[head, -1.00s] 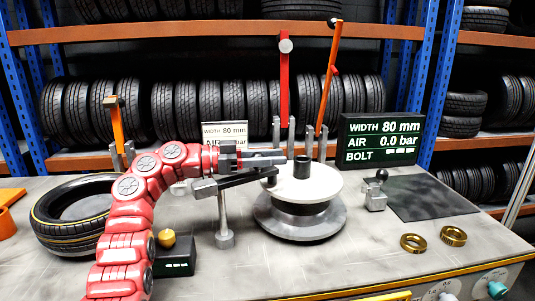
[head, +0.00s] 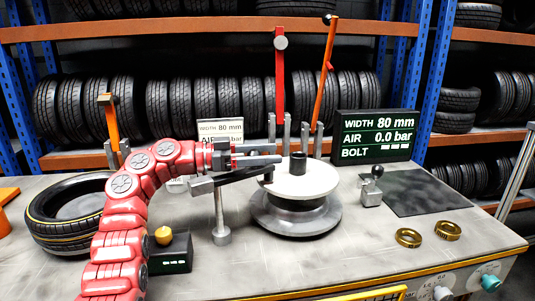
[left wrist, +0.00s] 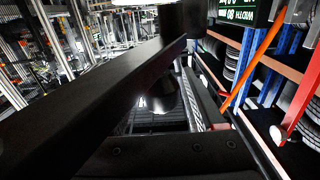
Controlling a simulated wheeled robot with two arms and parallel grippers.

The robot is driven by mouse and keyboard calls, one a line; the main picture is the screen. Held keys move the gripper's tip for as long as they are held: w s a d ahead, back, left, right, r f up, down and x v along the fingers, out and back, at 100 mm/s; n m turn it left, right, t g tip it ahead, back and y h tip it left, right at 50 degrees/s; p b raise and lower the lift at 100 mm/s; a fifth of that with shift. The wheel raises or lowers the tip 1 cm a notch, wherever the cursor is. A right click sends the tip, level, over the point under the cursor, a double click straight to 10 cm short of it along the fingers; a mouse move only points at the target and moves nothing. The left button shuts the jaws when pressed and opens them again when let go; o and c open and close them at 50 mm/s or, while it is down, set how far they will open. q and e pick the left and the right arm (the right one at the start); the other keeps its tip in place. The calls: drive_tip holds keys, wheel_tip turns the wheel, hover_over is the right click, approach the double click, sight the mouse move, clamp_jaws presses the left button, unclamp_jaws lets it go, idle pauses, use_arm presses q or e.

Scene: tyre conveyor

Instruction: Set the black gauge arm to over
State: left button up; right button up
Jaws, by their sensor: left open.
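The black gauge arm (head: 243,176) is a dark bar on a grey post (head: 220,205) left of the round white hub plate (head: 300,181). Its free end reaches over the plate's left edge, close to the black centre stub (head: 298,162). My left gripper (head: 278,154) is open, pointing right, just above or beside the bar in the head view. Whether it touches the bar cannot be told. In the left wrist view a large dark bar (left wrist: 90,95) crosses close to the lens; whether it is the gauge arm or a finger is unclear. My right gripper is not in view.
A tyre (head: 70,212) lies at the left of the bench. A black box with a yellow knob (head: 163,236) stands in front. A display (head: 374,136) reads width 80 mm, air 0.0 bar. A small lever (head: 373,188), black mat (head: 425,192) and brass rings (head: 408,237) lie right.

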use_arm(q)
drive_tip(key=s+a, duration=0.2)
drive_tip(key=a, duration=1.5)
drive_tip(key=shift+s+p, duration=0.35)
